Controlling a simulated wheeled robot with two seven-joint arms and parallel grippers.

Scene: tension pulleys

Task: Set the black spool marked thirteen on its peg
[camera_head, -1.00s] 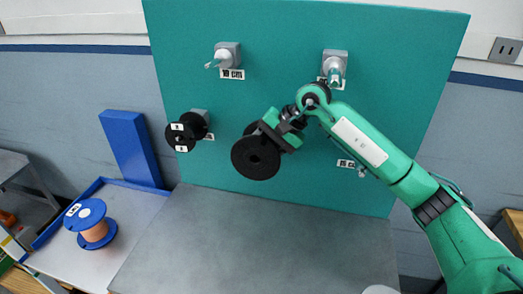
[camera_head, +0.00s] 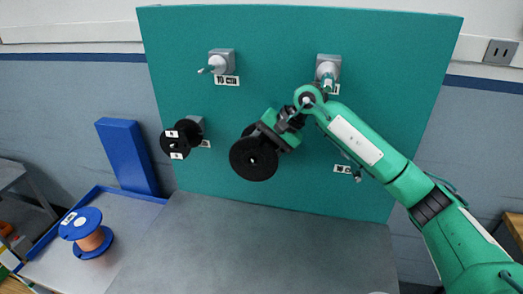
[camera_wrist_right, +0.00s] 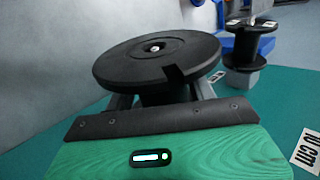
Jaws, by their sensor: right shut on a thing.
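My right gripper (camera_head: 268,132) is shut on a black spool (camera_head: 253,158), held in front of the teal board. In the right wrist view the spool's (camera_wrist_right: 130,66) wide round flange fills the middle, with the gripper fingers (camera_wrist_right: 160,98) around its core below. No number on this spool is readable. The board carries an upper left peg (camera_head: 207,70), an upper right peg (camera_head: 326,80) and a lower right peg (camera_head: 357,175) partly behind my arm; these look empty. The lower left peg bears another black spool (camera_head: 174,145) with white labels. My left gripper is out of view.
The teal board (camera_head: 270,50) stands behind a bare grey table (camera_head: 240,240). A blue-edged tray (camera_head: 60,265) at left holds a blue spool with copper-coloured winding (camera_head: 85,235). A blue block (camera_head: 127,155) stands near the board's left edge. A 10 cm label (camera_head: 227,81) is by the upper left peg.

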